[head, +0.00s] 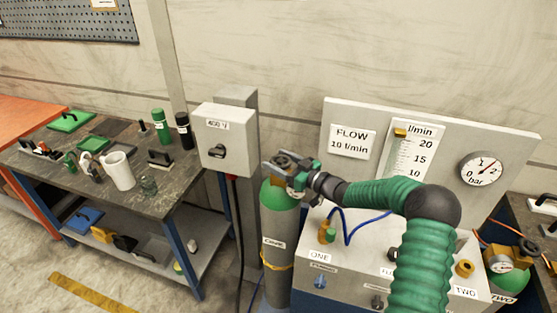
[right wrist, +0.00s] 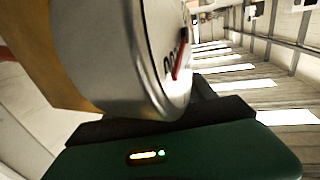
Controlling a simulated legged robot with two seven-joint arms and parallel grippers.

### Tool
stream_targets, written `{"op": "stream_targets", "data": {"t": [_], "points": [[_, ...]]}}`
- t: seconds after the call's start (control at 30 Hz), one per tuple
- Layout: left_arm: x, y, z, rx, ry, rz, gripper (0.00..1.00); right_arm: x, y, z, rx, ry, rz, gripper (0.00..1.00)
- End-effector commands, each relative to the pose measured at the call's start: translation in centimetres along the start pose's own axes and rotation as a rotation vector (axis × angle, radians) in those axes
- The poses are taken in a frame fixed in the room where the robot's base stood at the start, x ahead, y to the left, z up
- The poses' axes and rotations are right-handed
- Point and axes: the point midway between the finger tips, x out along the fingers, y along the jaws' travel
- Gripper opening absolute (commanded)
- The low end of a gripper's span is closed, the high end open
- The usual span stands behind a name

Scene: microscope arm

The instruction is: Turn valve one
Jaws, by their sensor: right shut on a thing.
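A grey gas cylinder (head: 278,226) with a green shoulder stands upright at the centre, a label on its front. My right gripper (head: 284,166) is at the cylinder's top, shut on the valve there; the jaws mostly hide the valve. In the right wrist view, a silver round gauge (right wrist: 120,50) with a red needle fills the space just above a green and black finger. A tan block shows behind it. A grey box has a label "ONE" (head: 319,255) with a blue knob (head: 320,281) below it. My left gripper is not in view.
A panel with a "FLOW 10 l/min" sign (head: 352,143), a flow scale (head: 412,150) and a bar gauge (head: 486,169) stands behind my right arm. A grey switch box (head: 222,138) is close left of the gripper. A cluttered workbench (head: 150,203) is further left. Another cylinder (head: 512,281) is at right.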

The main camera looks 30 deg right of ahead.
Motion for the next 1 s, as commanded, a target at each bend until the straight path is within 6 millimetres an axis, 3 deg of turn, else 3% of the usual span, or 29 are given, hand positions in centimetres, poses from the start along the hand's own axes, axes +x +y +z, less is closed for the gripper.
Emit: {"op": "stream_targets", "data": {"t": [0.47, 0.5, 0.63, 1.0], "points": [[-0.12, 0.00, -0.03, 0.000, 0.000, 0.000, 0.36, -0.04, 0.19, -0.21, 0.001, 0.005, -0.013, 0.23], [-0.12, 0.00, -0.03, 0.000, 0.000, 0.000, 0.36, -0.04, 0.19, -0.22, 0.001, 0.005, -0.013, 0.68], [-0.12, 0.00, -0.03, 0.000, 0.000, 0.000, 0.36, -0.02, 0.13, -0.18, 0.000, 0.004, -0.014, 0.85], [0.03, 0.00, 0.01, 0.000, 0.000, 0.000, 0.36, -0.45, 0.05, -0.07, -0.001, 0.002, -0.015, 0.86]]}}
